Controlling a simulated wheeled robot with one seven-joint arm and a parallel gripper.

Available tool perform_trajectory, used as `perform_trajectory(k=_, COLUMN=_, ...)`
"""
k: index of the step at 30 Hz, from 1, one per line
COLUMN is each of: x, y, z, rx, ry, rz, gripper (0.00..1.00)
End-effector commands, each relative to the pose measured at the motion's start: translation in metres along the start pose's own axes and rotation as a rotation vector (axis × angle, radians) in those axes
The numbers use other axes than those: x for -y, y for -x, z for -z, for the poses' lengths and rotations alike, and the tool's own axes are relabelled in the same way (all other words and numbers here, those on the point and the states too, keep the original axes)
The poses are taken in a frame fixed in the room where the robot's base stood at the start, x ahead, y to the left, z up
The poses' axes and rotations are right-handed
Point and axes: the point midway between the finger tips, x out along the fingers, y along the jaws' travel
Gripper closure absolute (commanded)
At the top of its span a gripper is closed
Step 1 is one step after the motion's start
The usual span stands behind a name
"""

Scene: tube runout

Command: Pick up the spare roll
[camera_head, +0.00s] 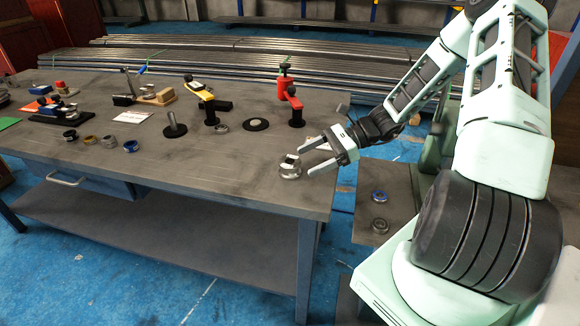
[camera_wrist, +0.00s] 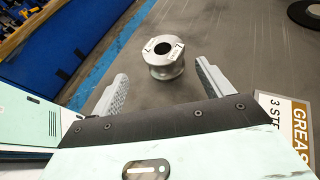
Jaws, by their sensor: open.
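A silver grooved roll (camera_head: 290,171) with a dark centre bore stands on the grey workbench (camera_head: 240,160) near its right end. It also shows in the wrist view (camera_wrist: 157,70), with small pale labels on its top face. My gripper (camera_head: 306,160) is open and reaches in from the right, close to this roll. In the wrist view, my gripper's fingers (camera_wrist: 160,84) point toward the roll, which lies ahead between their lines. The fingers do not appear closed on it.
Several small rolls (camera_head: 108,142) sit at the bench's left front. A red stand (camera_head: 290,95), yellow stand (camera_head: 205,95), upright post (camera_head: 174,126) and black disc (camera_head: 255,125) stand behind. Two ring-like parts (camera_head: 379,197) lie on a lower surface at right. The bench's front middle is clear.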

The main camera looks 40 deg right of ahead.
Motion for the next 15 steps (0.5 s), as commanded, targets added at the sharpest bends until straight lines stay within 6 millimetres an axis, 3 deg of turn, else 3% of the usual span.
perform_trajectory(k=8, x=0.002, y=-0.022, z=-0.002, rx=0.000, ry=0.002, rz=-0.002, gripper=0.21)
perform_trajectory(k=15, x=0.007, y=-0.056, z=-0.004, rx=0.000, ry=0.001, rz=-0.002, gripper=0.21)
